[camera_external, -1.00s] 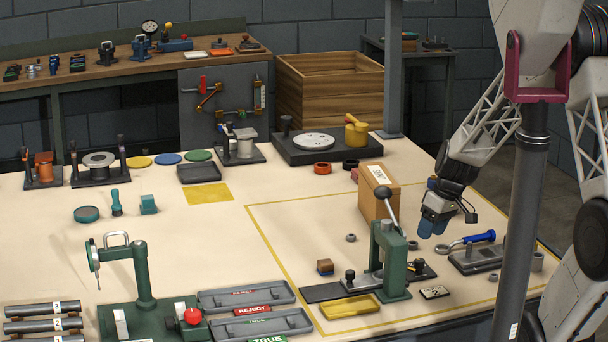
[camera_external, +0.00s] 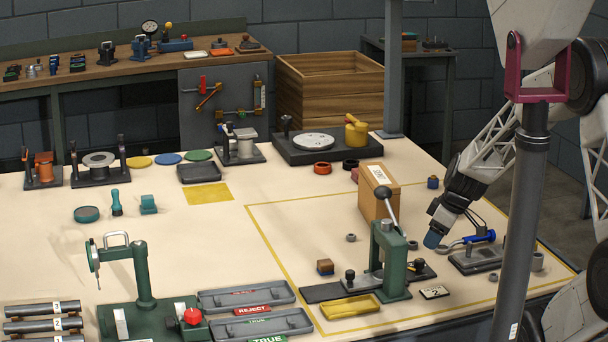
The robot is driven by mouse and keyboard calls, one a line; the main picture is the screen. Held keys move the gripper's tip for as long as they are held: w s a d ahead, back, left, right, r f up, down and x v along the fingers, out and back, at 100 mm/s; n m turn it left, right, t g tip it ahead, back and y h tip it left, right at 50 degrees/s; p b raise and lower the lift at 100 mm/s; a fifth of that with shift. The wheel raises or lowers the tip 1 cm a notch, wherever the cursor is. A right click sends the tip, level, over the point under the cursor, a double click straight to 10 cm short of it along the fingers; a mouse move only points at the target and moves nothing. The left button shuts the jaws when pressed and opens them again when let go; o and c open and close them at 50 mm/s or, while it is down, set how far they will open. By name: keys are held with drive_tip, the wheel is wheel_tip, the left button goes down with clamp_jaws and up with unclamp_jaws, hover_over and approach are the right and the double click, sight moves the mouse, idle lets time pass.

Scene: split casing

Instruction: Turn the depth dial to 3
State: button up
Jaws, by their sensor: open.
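A green press (camera_external: 387,262) with a grey lever stands at the right of the table. No part is clearly readable as the depth dial. A small black piece with a yellow mark (camera_external: 418,266) sits at the press's right side, partly hidden by it, and may be the dial; its setting is too small to read. A small plate marked 2 (camera_external: 434,292) lies in front of it. My gripper (camera_external: 433,241) points down with blue fingertips, above and a little right of the black piece, apart from it. It is open and looks empty; its fingers overlap in this view.
A cardboard box (camera_external: 378,195) stands behind the press. A blue-handled wrench-like tool (camera_external: 466,241) rests close to my gripper's right, over a grey block (camera_external: 476,258). A yellow tray (camera_external: 350,307) lies in front.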

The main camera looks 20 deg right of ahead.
sight(421, 260)
drive_tip(key=shift+f, duration=0.1)
drive_tip(key=shift+x, duration=3.8)
drive_tip(key=c, duration=0.9)
